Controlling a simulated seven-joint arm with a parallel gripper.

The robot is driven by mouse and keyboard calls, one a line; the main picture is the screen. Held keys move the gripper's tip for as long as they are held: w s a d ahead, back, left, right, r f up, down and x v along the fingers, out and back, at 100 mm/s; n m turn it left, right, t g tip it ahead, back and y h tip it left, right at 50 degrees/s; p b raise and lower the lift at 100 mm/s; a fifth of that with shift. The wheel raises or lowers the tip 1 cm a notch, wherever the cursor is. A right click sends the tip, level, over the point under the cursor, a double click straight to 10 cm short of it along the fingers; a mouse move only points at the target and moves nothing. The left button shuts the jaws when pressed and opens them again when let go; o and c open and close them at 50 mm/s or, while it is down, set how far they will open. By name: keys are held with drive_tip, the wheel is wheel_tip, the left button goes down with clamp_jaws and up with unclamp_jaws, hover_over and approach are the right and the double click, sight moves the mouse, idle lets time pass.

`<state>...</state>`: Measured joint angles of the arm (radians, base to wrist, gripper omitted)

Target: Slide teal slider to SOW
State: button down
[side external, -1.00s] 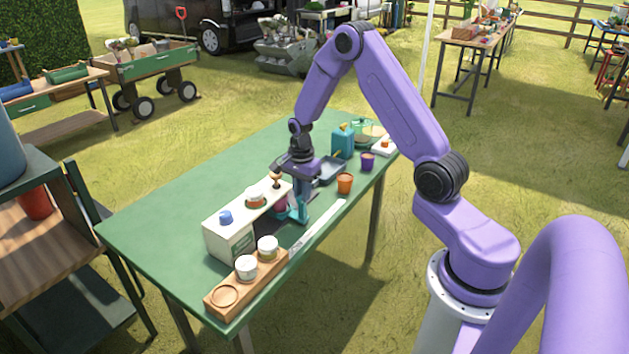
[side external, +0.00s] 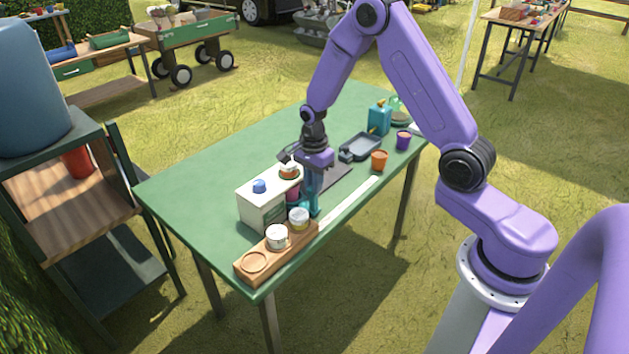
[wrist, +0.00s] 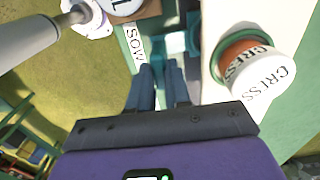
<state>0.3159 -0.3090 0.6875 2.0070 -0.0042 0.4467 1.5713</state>
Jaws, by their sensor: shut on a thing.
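The teal slider (side external: 314,206) is at the near end of the row, beside the white box and close to the pots of the wooden tray. My gripper (side external: 313,188) points down and is shut on its upright teal part. In the wrist view the fingers (wrist: 161,80) reach to the teal slider (wrist: 178,45), which is partly hidden by them.
The white box (side external: 262,210) with a blue knob stands left of the slider; a CRESS pot (wrist: 250,62) sits on it. The wooden tray (side external: 255,263) holds two pots. An orange cup (side external: 379,161), purple cup (side external: 403,141) and grey tray (side external: 360,147) stand farther back. The green table's left side is clear.

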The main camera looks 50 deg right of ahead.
drive_tip(key=c, duration=1.1)
unclamp_jaws()
drive_tip(key=shift+a, duration=0.4)
drive_tip(key=shift+o, duration=0.2)
drive_tip(key=shift+d, duration=0.1)
wheel_tip(320, 180, up, 18)
drive_tip(key=shift+f, duration=0.25)
drive_tip(key=s+a+r+n, duration=0.1)
drive_tip(key=s+a+n, duration=0.9)
drive_tip(key=s+n, duration=0.4)
drive_tip(key=s+f+n, duration=0.1)
drive_tip(key=s+n, duration=1.5)
drive_tip(key=s, duration=0.1)
drive_tip(key=shift+d+n, duration=0.3)
drive_tip(key=shift+d, duration=0.1)
